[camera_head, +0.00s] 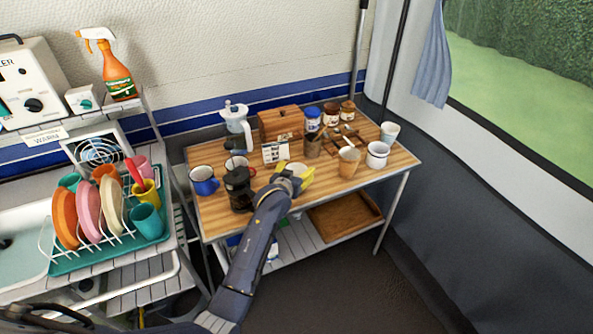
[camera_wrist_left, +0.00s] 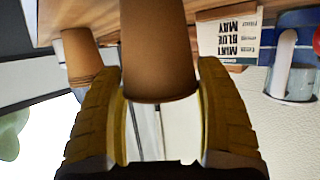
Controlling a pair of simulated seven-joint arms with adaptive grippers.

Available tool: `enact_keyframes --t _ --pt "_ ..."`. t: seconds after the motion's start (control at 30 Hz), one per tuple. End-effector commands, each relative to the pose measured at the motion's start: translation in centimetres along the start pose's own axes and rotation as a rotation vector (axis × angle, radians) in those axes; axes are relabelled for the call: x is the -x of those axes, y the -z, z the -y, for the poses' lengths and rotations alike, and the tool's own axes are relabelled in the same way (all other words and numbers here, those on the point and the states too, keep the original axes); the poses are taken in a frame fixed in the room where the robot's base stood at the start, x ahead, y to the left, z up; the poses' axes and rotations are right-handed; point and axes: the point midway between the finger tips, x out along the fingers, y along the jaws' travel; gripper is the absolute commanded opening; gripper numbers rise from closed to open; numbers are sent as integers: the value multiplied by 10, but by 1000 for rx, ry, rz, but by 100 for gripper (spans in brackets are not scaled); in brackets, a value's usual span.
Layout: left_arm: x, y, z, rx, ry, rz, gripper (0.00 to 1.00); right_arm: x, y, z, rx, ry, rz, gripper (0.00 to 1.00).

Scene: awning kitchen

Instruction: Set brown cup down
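The brown cup (camera_wrist_left: 158,50) fills the gap between the two yellow fingers of my left gripper (camera_wrist_left: 158,95) in the left wrist view, which shows the scene upside down. The fingers press along both its sides. Its lower end runs out of the picture, so I cannot tell whether it touches the table. In the head view my left gripper (camera_head: 294,177) is over the front part of the wooden table (camera_head: 220,217), with a pale rounded shape between its fingers. My right gripper is not in view.
A small calendar (camera_head: 275,151) is behind, and a dark coffee maker (camera_head: 239,188) stands left of the gripper. White mugs (camera_head: 377,154) are at the right. The front right tabletop is mostly clear.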

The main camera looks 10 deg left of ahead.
Motion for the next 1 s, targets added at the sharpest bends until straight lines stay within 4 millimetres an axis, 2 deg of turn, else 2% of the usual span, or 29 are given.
enact_keyframes --t 0.03,0.13,0.53,0.67,1.0 --pt "0 0 0 0 0 0 78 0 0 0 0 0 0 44" --pt "0 0 0 0 0 0 89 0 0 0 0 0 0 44" --pt "6 3 0 0 0 -2 89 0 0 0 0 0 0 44" --pt "21 3 0 1 0 -2 89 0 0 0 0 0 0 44" --pt "77 3 0 1 0 -1 89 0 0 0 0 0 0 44"
